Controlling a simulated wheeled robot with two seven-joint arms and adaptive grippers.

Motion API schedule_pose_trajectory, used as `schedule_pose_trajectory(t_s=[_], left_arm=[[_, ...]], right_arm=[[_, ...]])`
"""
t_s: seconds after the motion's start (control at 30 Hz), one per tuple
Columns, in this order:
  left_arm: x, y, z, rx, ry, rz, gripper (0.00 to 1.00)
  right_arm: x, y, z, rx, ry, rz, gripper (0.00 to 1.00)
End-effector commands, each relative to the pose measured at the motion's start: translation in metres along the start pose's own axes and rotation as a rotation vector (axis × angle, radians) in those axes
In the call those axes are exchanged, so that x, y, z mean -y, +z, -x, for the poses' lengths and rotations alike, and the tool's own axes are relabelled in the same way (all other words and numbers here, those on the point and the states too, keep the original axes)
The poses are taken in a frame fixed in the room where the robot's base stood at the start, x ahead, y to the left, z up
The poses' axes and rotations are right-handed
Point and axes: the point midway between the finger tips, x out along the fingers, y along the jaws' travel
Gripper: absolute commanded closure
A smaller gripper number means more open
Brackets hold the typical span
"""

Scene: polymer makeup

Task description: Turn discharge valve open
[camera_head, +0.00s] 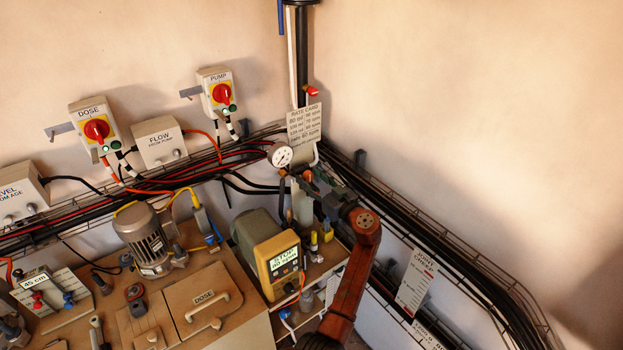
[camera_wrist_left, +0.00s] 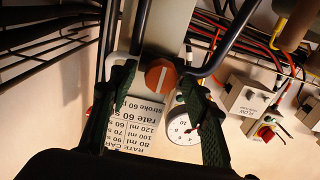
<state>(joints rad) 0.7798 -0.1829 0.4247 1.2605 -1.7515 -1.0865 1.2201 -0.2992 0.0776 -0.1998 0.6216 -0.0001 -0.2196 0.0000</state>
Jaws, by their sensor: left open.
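My left gripper (camera_wrist_left: 159,82) is open, with one green-black finger on each side of the knob. I cannot tell whether the fingers touch it. In the head view, my left gripper (camera_head: 312,182) is at the pipework just right of the pressure gauge (camera_head: 281,155), and it largely hides the knob there. The gauge also shows beside the knob in the left wrist view (camera_wrist_left: 183,128). My right gripper is not in view.
The rate card (camera_head: 304,123) hangs above the gripper. Cable trays (camera_head: 440,262) run along both walls. A yellow-fronted pump (camera_head: 277,262) stands left of my arm. DOSE (camera_head: 95,127) and PUMP (camera_head: 218,93) switch boxes are on the left wall.

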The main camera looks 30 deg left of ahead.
Motion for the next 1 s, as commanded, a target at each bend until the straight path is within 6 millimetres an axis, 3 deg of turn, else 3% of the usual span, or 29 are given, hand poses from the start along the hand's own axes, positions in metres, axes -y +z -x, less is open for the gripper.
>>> schedule_pose_trajectory(t_s=[0.2,0.77,1.0], left_arm=[[-0.0001,0.0003,0.0,0.0,0.0,0.0,0.57],[-0.0002,0.0004,0.0004,0.001,0.0,0.0,0.96],[-0.0007,0.0009,0.0011,0.001,0.001,-0.016,0.97]], right_arm=[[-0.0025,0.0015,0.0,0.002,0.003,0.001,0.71],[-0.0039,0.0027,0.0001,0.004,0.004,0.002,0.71],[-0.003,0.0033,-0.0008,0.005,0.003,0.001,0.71]])
